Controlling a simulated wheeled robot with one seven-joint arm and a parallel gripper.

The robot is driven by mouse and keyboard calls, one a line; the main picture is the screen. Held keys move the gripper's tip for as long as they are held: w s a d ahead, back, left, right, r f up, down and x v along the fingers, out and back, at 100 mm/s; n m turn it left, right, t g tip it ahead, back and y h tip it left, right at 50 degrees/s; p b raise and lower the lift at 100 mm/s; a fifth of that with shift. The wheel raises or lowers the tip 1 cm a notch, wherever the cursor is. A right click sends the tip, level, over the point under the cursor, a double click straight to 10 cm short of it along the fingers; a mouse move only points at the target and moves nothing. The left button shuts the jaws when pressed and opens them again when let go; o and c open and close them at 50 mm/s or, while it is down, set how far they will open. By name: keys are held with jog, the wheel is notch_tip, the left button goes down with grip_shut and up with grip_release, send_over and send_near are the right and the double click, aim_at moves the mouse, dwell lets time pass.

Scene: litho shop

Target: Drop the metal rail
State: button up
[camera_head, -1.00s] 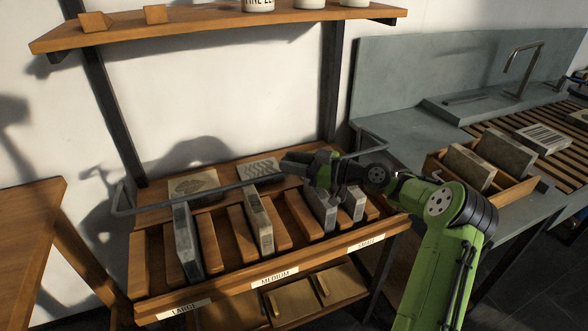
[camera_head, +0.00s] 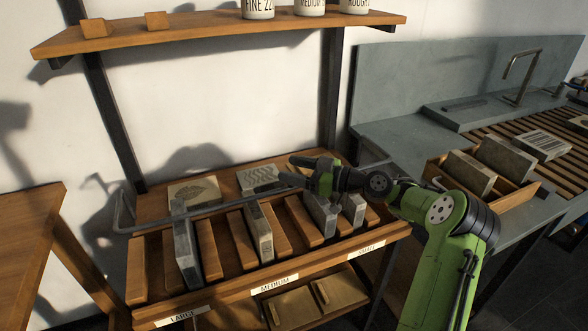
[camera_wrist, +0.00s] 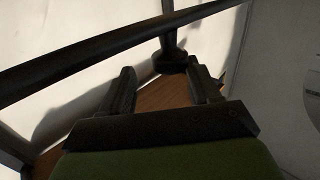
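The metal rail (camera_head: 215,204) is a long thin grey bar with a bent left end. In the head view it lies slanting low across the sloped wooden rack, over the stone blocks; its middle is hidden behind my gripper. My gripper (camera_head: 303,172) is over the right half of the rack, close to the rail. In the wrist view the two fingers of my gripper (camera_wrist: 163,88) stand apart with nothing visible between them. The rail (camera_wrist: 90,50) crosses that view diagonally, apart from the fingertips. Whether the rail rests on the blocks is unclear.
The rack (camera_head: 225,294) has slots labelled large, medium and small, holding grey stone blocks (camera_head: 186,245). A wall shelf (camera_head: 200,27) with labelled jars hangs above. A grey sink counter (camera_head: 385,142) with a wooden box of stones (camera_head: 520,190) stands at the right.

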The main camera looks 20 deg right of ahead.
jog(key=p+v, duration=0.2)
jog(key=v, duration=1.3)
jog(key=shift+s+d, duration=0.15)
jog(key=shift+s, duration=0.05)
jog(key=shift+r, duration=0.1)
jog(key=s+a+r+m+g+h+p, duration=0.1)
jog(key=a+r+g+h+p, duration=0.25)
jog(key=a, duration=0.65)
jog(key=s+a+r+m+g+h+p, duration=0.1)
jog(key=a+r+g+h+p, duration=0.3)
jog(key=a, duration=0.6)
jog(key=s+r+m+h+p, duration=0.2)
jog(key=s+r+m, duration=0.1)
jog(key=s, duration=0.8)
jog(key=s+a+r+m+h+p, duration=0.1)
jog(key=s+r+m+h+p, duration=0.1)
jog(key=s, duration=1)
notch_tip(320, 180, up, 3)
jog(key=m+h, duration=0.1)
jog(key=m, duration=0.1)
jog(key=shift+f+m+t, duration=0.2)
jog(key=shift+m+t, duration=0.15)
jog(key=shift+m, duration=0.05)
